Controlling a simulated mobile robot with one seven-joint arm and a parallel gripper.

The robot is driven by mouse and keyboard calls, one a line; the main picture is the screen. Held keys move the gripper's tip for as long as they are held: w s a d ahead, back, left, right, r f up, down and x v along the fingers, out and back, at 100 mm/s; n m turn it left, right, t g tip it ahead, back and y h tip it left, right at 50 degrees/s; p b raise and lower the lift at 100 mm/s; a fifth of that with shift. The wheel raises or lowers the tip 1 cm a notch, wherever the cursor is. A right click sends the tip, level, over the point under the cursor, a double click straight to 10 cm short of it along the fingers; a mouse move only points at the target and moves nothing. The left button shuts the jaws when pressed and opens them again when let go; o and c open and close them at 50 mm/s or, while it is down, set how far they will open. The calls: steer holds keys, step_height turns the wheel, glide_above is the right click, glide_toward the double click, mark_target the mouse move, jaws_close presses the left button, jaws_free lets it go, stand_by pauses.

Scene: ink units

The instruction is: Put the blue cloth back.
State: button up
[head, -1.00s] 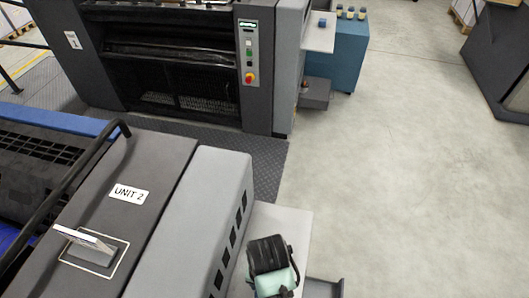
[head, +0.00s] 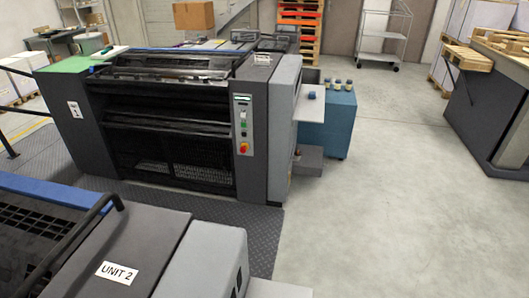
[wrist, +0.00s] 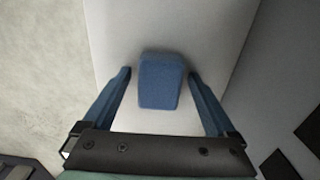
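A blue, block-shaped folded cloth (wrist: 160,82) lies on a pale grey shelf (wrist: 210,25) in the wrist view. My gripper (wrist: 158,72) is open, with one blue finger on each side of the cloth. A gap shows between the cloth and each finger. How far the fingertips are above the shelf is hard to tell. In the head view my gripper is out of sight. Another small blue item (head: 311,94) sits on the side shelf (head: 308,107) of the far press unit; it is too small to tell what it is.
The near press unit, labelled UNIT 2 (head: 117,271), fills the lower left, with a black handrail (head: 75,240). The far press unit (head: 170,135) stands behind it. A blue cabinet (head: 328,125) with several small jars on top is beside that. The floor (head: 390,210) at right is clear.

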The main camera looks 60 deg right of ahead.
steer(key=shift+r, duration=0.1)
step_height(320, 180, up, 12)
steer(key=p, duration=0.1)
stand_by(0.5)
stand_by(0.5)
